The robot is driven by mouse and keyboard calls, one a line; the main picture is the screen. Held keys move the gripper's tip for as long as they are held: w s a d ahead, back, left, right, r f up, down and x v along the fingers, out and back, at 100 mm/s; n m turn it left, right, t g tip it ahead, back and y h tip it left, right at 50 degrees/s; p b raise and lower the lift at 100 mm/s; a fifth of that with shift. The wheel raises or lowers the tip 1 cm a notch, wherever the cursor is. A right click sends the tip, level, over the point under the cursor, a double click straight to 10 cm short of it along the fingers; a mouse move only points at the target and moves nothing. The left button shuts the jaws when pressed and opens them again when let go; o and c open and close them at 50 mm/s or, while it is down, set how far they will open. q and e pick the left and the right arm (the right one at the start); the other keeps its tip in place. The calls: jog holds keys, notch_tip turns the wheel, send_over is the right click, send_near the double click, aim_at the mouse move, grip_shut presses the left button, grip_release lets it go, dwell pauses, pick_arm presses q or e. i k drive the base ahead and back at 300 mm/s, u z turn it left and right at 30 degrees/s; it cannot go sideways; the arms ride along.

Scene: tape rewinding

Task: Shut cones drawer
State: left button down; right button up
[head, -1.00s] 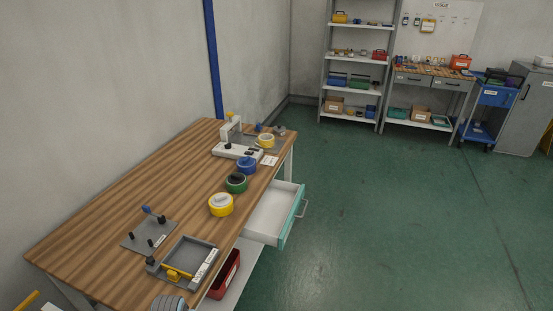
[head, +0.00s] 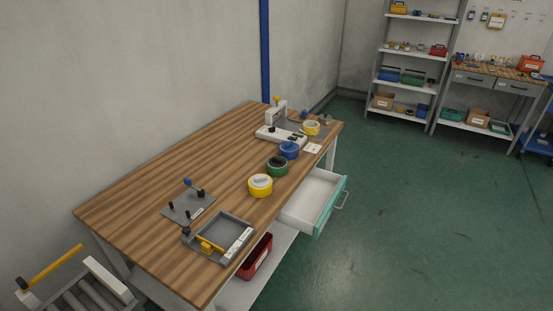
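An open drawer (head: 314,196) sticks out from the right long side of the wooden workbench (head: 160,182) in the head view. It has white walls, a teal front (head: 331,207) and a grey handle (head: 342,199) facing right. The part of the drawer that shows looks empty, and no label on its front can be read. Neither of my grippers is in view.
Yellow (head: 260,186), green (head: 277,167) and blue (head: 289,149) tape rolls stand near the bench edge. A white machine (head: 278,128) is at the far end, a grey tray (head: 218,238) nearer. A red bin (head: 255,257) sits below. The green floor (head: 420,215) to the right is clear.

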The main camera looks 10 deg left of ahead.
aim_at(308, 211)
jog(key=k, duration=0.45)
jog(key=z, duration=0.3)
jog(key=i, duration=1.6)
jog(key=u, duration=0.75)
